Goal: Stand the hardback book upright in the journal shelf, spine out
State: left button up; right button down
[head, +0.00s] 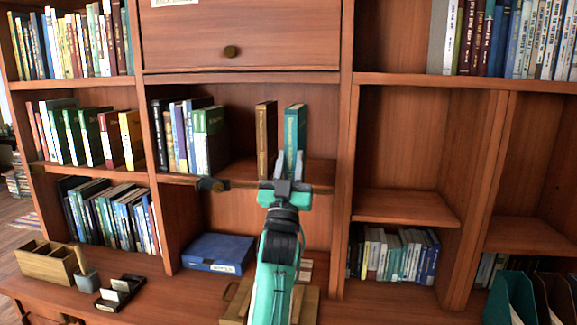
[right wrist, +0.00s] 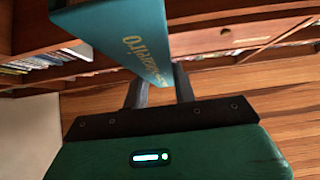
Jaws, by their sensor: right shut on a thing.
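A teal hardback book (head: 295,130) stands upright in the middle shelf compartment, with its narrow spine edge facing me. My right gripper (head: 289,165) is shut on its lower part from the front. In the right wrist view the teal book (right wrist: 135,35) shows gold lettering on its spine, and the gripper fingers (right wrist: 160,88) are at its near end. Whether the book's bottom touches the shelf board is hidden by the gripper. The journal shelf (head: 325,172) holds the compartment around it. My left gripper is not in view.
A brown upright book or block (head: 265,140) stands just left of the teal book with a narrow gap. A row of books (head: 190,135) fills the compartment's left. Free room shows right of the teal book. A blue box (head: 218,253) lies below.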

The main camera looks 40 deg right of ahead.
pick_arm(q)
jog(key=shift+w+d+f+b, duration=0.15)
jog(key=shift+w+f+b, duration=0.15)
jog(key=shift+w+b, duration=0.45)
pick_arm(e)
jog(key=w+d, duration=0.9)
jog(key=d, duration=0.3)
jog(key=shift+w, duration=0.35)
jog(key=shift+d, duration=0.1)
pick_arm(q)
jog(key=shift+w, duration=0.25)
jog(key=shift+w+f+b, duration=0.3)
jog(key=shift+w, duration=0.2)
pick_arm(e)
jog(key=shift+f, duration=0.4)
